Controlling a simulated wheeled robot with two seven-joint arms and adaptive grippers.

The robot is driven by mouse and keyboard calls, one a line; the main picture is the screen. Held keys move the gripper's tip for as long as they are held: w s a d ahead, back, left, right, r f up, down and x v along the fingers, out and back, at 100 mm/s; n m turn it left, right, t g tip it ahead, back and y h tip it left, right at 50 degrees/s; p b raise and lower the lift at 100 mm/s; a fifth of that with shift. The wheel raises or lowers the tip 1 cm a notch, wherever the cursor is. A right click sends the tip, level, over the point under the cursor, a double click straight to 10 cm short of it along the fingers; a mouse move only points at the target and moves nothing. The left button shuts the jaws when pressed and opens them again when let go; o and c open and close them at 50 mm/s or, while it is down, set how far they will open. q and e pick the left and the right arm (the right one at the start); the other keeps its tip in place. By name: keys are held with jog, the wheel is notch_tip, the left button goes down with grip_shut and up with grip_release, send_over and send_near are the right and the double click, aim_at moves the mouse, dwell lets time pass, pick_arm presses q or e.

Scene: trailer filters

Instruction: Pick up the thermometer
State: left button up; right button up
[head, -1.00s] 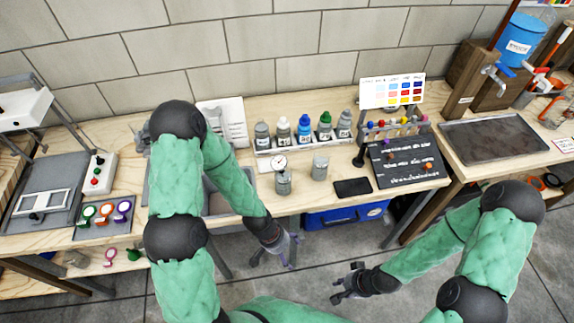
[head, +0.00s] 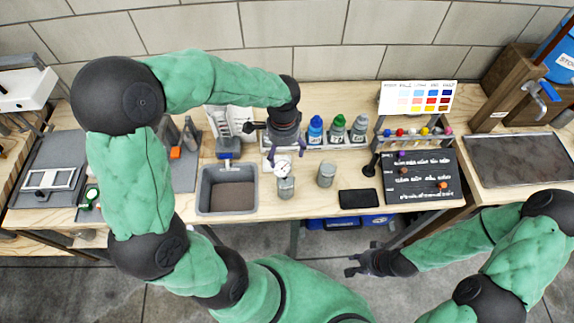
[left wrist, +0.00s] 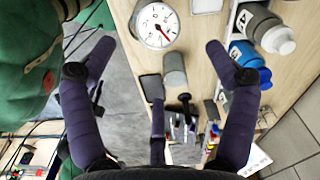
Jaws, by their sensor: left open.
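The thermometer (head: 282,165) has a round white dial and stands in a grey metal cup (head: 286,188) near the table's front edge. In the left wrist view its dial (left wrist: 157,26) shows a red needle, at the top between my fingertips' sides and farther out than them. My left gripper (head: 284,150) is open and empty, just above and behind the dial; its spread fingers also show in the left wrist view (left wrist: 162,55). I see no contact with the dial. My right gripper (head: 352,265) appears open and empty, low in front of the table.
A second grey cup (head: 326,175) stands just right of the thermometer's cup. Behind is a rack of bottles (head: 337,131). A grey sink (head: 227,190) lies left. A black phone-like slab (head: 359,198) and a dark board (head: 420,178) lie right.

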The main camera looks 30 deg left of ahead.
pick_arm(q)
send_over(282, 168)
jog(key=f, duration=0.4)
jog(key=shift+w+d+f+b, duration=0.15)
jog(key=shift+d+f+b, duration=0.1)
jog(key=shift+b, duration=0.15)
jog(key=f+b, duration=0.1)
jog(key=f, duration=0.4)
jog(key=shift+a, duration=0.2)
jog(key=c, duration=1.3)
